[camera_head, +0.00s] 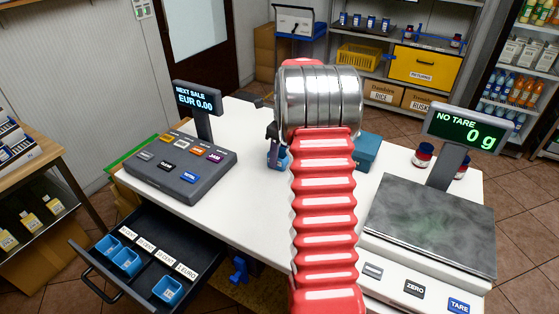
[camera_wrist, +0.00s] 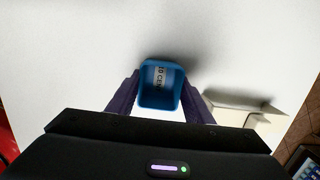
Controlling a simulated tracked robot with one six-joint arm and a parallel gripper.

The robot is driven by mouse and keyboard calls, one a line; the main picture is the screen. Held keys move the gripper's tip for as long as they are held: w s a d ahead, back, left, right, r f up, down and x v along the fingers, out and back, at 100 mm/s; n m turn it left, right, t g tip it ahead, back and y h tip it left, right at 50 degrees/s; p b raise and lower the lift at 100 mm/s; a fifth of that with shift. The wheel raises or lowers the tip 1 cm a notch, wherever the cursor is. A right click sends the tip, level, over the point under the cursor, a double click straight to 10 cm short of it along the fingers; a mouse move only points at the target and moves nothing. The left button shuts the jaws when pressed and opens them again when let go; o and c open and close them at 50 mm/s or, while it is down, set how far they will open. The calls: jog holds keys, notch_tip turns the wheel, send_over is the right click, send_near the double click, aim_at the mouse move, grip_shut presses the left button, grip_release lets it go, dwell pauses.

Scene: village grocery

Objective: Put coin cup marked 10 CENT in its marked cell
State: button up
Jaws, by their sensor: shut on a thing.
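The blue coin cup (camera_wrist: 160,84) sits between the two fingers of my gripper (camera_wrist: 160,92) in the wrist view, its open top and a label reading about 10 CENT facing the camera. In the head view my gripper (camera_head: 273,141) and the cup (camera_head: 275,161) are partly hidden by my red arm, over the white counter. I cannot tell whether the cup touches the counter. The open black drawer (camera_head: 213,254) is at the lower left. It has a row of white labels and three blue cups (camera_head: 108,247). The third space (camera_head: 146,275) has no cup; its small label seems to read 10 CENT.
A scale (camera_head: 430,222) is on the right. Bare counter lies right of the keypad.

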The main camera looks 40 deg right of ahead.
jog(key=shift+c, duration=0.5)
notch_tip(320, 180, up, 10)
dwell(0.3)
dwell(0.5)
